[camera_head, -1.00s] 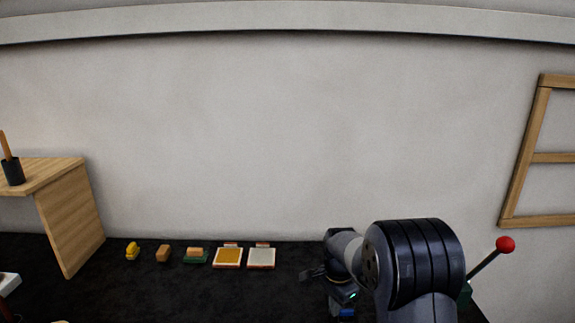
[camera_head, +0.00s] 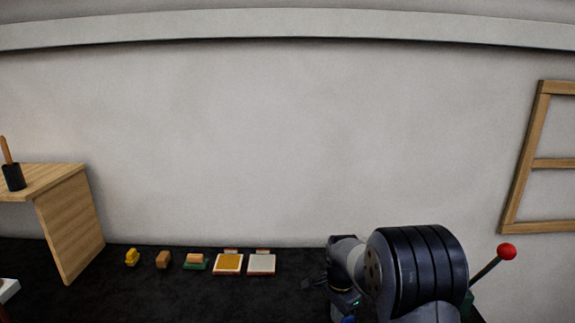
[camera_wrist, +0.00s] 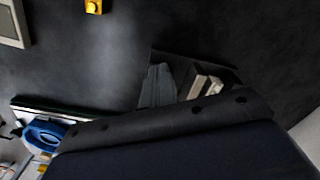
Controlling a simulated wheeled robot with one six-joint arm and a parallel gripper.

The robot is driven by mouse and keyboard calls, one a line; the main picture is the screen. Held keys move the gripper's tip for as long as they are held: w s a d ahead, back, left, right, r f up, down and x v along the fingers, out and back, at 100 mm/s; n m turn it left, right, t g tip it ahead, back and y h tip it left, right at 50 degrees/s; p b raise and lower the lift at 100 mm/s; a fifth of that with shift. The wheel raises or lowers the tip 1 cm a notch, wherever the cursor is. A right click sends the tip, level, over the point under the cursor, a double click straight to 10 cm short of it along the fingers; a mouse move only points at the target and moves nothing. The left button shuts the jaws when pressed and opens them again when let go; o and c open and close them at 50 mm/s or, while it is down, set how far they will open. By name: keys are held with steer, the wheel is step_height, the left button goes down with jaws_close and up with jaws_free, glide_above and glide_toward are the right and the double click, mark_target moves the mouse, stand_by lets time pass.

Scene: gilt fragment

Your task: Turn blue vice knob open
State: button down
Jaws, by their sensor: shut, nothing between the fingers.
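The blue knob (camera_wrist: 43,133) shows in the wrist view at the lower left, beside a pale, dark-edged bar. It is partly cut off by the dark body of my gripper. In the head view only a small blue patch (camera_head: 348,319) shows at the bottom edge, below my arm; I cannot tell if it is the same knob. My gripper (camera_head: 313,284) is low over the dark worktop in the head view, small and partly hidden by my wrist. It is shut and empty, apart from the knob in the wrist view. The vice body is mostly hidden.
A lever with a red ball (camera_head: 507,251) rises at the right, close to my arm. A yellow pad (camera_head: 228,264), a white pad (camera_head: 261,264) and small blocks line the back of the worktop. A wooden shelf (camera_head: 70,235) stands at the left. The wall is behind.

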steer(key=shift+s+d, duration=0.15)
steer(key=shift+s, duration=0.05)
steer(key=shift+s+d, duration=0.5)
steer(key=shift+s, duration=0.25)
stand_by(0.3)
steer(key=shift+s, duration=0.15)
steer(key=shift+s+a, duration=0.1)
steer(key=shift+s, duration=0.1)
step_height(320, 180, up, 6)
steer(key=p, duration=0.4)
